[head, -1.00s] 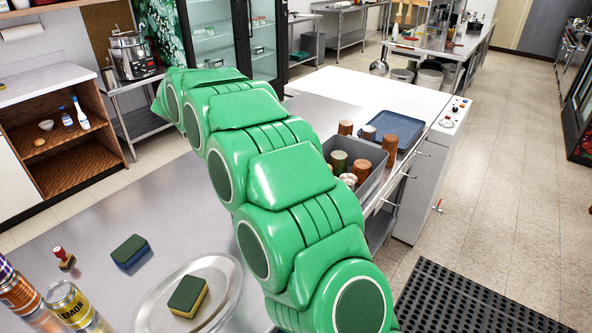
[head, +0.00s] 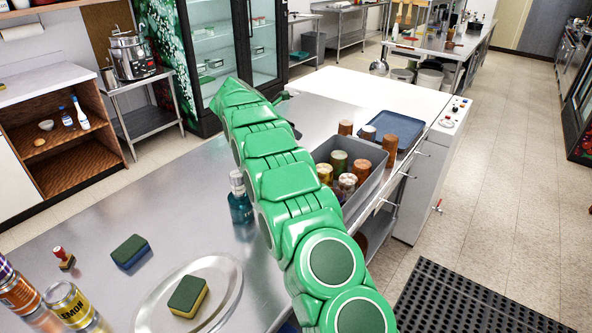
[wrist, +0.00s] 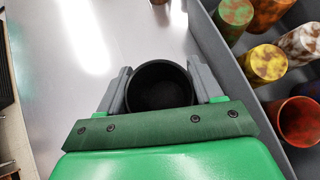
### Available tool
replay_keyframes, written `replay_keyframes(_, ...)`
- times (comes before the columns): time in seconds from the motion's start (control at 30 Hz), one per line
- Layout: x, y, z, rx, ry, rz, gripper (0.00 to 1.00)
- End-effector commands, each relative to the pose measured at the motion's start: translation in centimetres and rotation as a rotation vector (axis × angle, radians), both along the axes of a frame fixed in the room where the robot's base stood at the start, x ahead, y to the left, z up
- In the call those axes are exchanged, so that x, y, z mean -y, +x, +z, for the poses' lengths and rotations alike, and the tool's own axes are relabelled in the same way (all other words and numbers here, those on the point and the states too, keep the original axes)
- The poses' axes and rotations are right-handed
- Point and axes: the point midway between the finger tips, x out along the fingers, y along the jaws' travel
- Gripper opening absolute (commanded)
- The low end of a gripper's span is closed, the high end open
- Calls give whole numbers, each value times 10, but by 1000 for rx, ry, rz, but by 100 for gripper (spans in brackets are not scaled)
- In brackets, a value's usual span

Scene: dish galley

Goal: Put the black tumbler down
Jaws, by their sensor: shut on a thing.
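The black tumbler (wrist: 160,88) shows in the wrist view with its dark open mouth toward the camera. My gripper (wrist: 160,80) is shut on it, with one grey finger on each side. It is over the steel counter (wrist: 70,55), just left of the grey bin. I cannot tell whether the tumbler's base touches the counter.
The grey bin (head: 358,196) holds several coloured tumblers, close to the right of my gripper. A blue tray (head: 393,126) lies behind it. A teal bottle (head: 240,203), a plate (head: 222,300) with a sponge (head: 188,294), and cans stand on the counter's left.

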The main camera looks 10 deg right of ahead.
Motion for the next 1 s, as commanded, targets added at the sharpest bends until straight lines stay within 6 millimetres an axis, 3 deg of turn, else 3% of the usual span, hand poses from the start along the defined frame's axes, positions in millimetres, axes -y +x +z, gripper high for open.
replay_keyframes(0.1,20,2,-7,1,0,-52,31)
replay_keyframes(0.3,34,2,-16,1,1,-91,31)
replay_keyframes(0.47,35,1,-33,-2,0,-93,31)
replay_keyframes(0.7,35,0,-72,-3,-1,-93,31)
replay_keyframes(1.0,34,1,-95,0,0,-91,31)
